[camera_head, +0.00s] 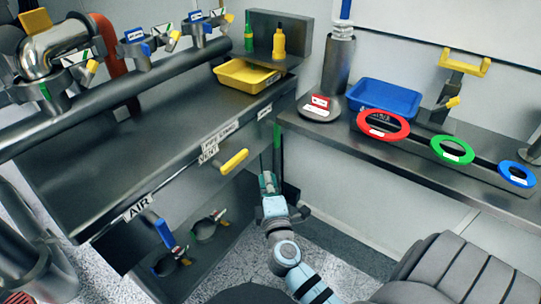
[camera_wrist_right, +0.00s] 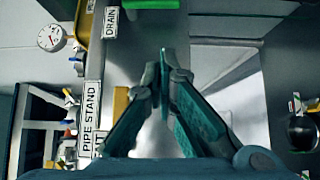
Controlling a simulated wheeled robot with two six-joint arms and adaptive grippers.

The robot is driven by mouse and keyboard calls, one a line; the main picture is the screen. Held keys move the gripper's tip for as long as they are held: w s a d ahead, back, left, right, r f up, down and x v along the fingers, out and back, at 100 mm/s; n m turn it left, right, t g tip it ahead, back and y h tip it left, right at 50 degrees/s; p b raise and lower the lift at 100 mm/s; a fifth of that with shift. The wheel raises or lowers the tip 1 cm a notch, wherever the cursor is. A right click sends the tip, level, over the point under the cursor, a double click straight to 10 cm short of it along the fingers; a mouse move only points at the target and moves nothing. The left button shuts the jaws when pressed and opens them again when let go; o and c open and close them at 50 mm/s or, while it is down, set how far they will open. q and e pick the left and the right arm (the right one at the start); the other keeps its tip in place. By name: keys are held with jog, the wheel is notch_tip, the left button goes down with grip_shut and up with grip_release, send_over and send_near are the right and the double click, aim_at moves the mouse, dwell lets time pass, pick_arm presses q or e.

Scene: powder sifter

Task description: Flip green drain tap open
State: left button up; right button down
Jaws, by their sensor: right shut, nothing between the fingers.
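The DRAIN label (camera_wrist_right: 110,22) is on the bench edge in the right wrist view. In the head view, a narrow dark green upright bar (camera_head: 277,136) hangs at the bench's right front corner and looks like the green drain tap's handle. My right gripper (camera_head: 267,180) is just below that bar, with its teal fingers pointing up. In the wrist view the right gripper (camera_wrist_right: 164,62) is shut with nothing held. I cannot tell whether its fingers touch the tap, and the tap's lower part is hidden. My left gripper is not in view.
A yellow handle (camera_head: 234,160) sticks out left of my right gripper, below the PIPE STAND label (camera_wrist_right: 91,118). A lower shelf with a blue-handled valve (camera_head: 165,233) is farther left. The right bench (camera_head: 400,160) carries red, green and blue rings. Floor below is clear.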

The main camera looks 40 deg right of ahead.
jog(key=s+d+b+x, duration=0.1)
jog(key=d+x, duration=0.1)
jog(key=x, duration=1.1)
jog(key=shift+s+d, duration=0.2)
jog(key=shift+d, duration=0.05)
jog(key=shift+b, duration=0.3)
